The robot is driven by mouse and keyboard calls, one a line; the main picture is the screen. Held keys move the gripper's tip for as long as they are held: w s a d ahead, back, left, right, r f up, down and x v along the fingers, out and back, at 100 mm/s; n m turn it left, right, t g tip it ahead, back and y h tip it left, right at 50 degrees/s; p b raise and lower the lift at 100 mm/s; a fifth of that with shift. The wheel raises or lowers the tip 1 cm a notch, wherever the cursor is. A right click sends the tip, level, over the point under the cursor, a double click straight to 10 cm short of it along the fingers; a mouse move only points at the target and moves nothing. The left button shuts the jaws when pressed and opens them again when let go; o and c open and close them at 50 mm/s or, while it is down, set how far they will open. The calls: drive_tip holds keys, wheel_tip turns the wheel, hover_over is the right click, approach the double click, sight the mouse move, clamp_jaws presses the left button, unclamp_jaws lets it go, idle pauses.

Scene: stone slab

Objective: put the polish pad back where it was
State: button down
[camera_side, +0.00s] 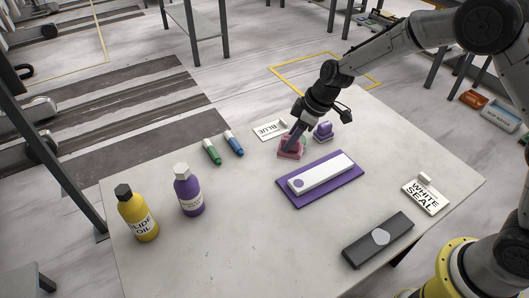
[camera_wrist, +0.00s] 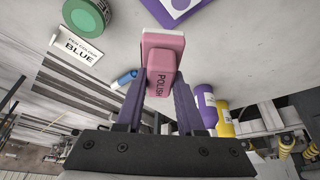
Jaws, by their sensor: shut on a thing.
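The pink polish pad (camera_side: 289,153) is held at the far middle of the slab, left of the purple mat. In the wrist view the pad (camera_wrist: 160,72) shows the word POLISH on its handle and a pale layer at its base. My gripper (camera_side: 296,138) points down and is shut on the pad's handle, one finger on each side. I cannot tell whether the pad's base touches the slab. A green round thing (camera_wrist: 86,16) lies near the pad, mostly hidden in the side view.
A purple mat (camera_side: 318,196) bears a white bar. A BLUE card (camera_side: 270,129), green pen (camera_side: 212,152) and blue pen (camera_side: 234,144) lie left. Yellow (camera_side: 138,214) and purple (camera_side: 188,190) bottles stand front left. A dark block (camera_side: 378,240) and WHITE SEAL card (camera_side: 425,197) lie right. The front middle is clear.

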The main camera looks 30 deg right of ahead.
drive_tip(key=w+f, duration=0.2)
drive_tip(key=w, duration=0.1)
drive_tip(key=w+a+f, duration=0.1)
drive_tip(key=w+f, duration=0.2)
drive_tip(key=w+a+f, duration=0.1)
drive_tip(key=w+f, duration=0.2)
drive_tip(key=shift+w+a, duration=0.2)
drive_tip(key=shift+w+f, duration=0.15)
drive_tip(key=shift+f, duration=1.45)
drive_tip(key=c, duration=0.5)
unclamp_jaws()
drive_tip(key=shift+f, duration=0.15)
drive_tip(key=v, duration=1.2)
drive_tip(key=shift+r, duration=0.25)
